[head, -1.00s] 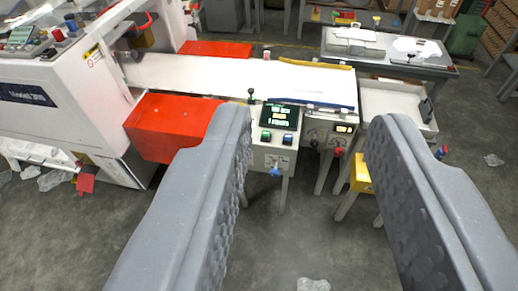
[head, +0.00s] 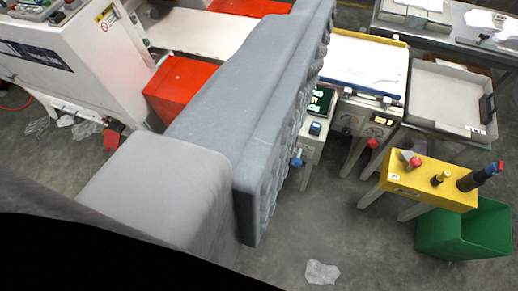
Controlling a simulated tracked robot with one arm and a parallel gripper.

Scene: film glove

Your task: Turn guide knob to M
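A blue knob (head: 297,160) sits on the front of the control box with a green-lit screen (head: 321,100) and a blue button (head: 315,128). A red knob (head: 373,143) sits on the neighbouring box with a small orange display (head: 380,121). I cannot tell which is the guide knob, and no M or pointer setting is readable. My grey padded gripper (head: 265,115) crosses the picture in front of the control box and hides its left side. The blue knob shows just right of the pads; contact cannot be told. The second finger is not clearly distinguishable.
A yellow stand (head: 425,180) with several dark and red-tipped items is at right, above a green bin (head: 460,235). A white tray (head: 450,95) stands behind it. A red box (head: 180,88) and white machine (head: 70,70) are at left. Crumpled plastic (head: 322,272) lies on open floor.

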